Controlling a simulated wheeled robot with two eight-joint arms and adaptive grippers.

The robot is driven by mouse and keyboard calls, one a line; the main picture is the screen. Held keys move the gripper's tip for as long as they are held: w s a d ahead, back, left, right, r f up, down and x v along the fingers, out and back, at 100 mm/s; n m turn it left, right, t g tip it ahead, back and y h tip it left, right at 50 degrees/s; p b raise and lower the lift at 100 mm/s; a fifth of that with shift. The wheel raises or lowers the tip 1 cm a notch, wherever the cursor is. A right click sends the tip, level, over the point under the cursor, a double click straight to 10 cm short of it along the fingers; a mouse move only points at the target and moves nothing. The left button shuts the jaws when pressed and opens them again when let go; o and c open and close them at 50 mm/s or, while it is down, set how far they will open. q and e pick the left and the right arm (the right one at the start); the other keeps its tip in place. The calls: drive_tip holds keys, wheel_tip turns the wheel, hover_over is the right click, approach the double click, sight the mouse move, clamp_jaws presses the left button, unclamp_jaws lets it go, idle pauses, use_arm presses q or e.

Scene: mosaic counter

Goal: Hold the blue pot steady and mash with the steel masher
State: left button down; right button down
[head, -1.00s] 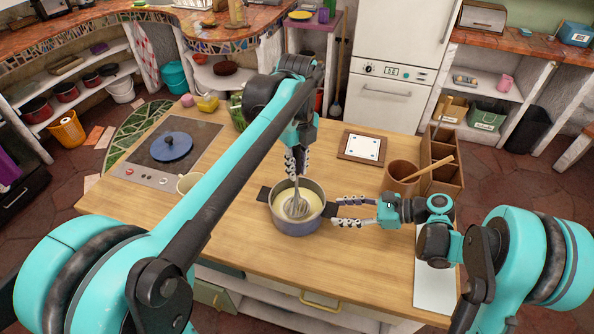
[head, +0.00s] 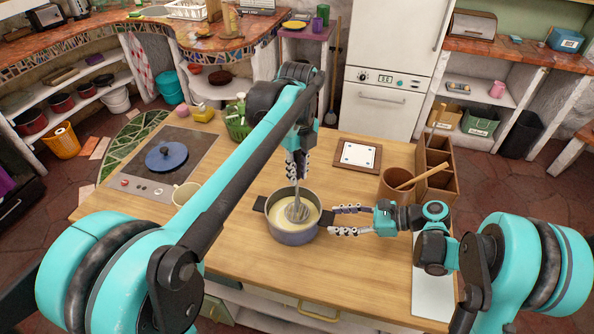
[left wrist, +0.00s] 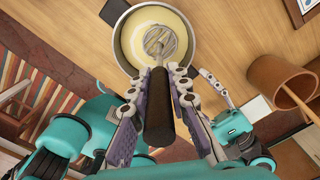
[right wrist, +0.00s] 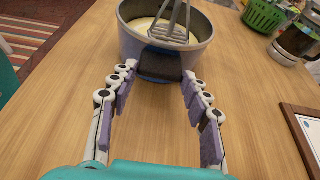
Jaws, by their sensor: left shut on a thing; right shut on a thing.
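The blue pot (head: 292,238) stands upright on the wooden counter with pale yellow mash (head: 281,211) inside. My left gripper (head: 298,174) is above the pot, shut on the dark handle of the steel masher (left wrist: 160,105). The masher's wire head (left wrist: 160,40) is down inside the pot, at the mash. My right gripper (head: 343,220) is at the pot's right side, shut on its dark side handle (right wrist: 172,66). The right fingers lie on either side of that handle in the right wrist view. Whether the masher touches the pot's bottom is hidden.
A hob (head: 206,158) with a blue lid (head: 166,155) and a cream mug (head: 186,193) are left of the pot. A brown crock (head: 394,184), a wooden organizer (head: 433,168) and a framed tile (head: 358,155) stand to the right.

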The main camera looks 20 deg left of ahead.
sight(297, 153)
use_arm(q)
drive_tip(key=shift+f, duration=2.1)
drive_tip(key=shift+r, duration=2.3)
drive_tip(key=shift+r, duration=3.05)
use_arm(e)
drive_tip(key=c, duration=0.6)
unclamp_jaws()
drive_tip(key=shift+c, duration=0.2)
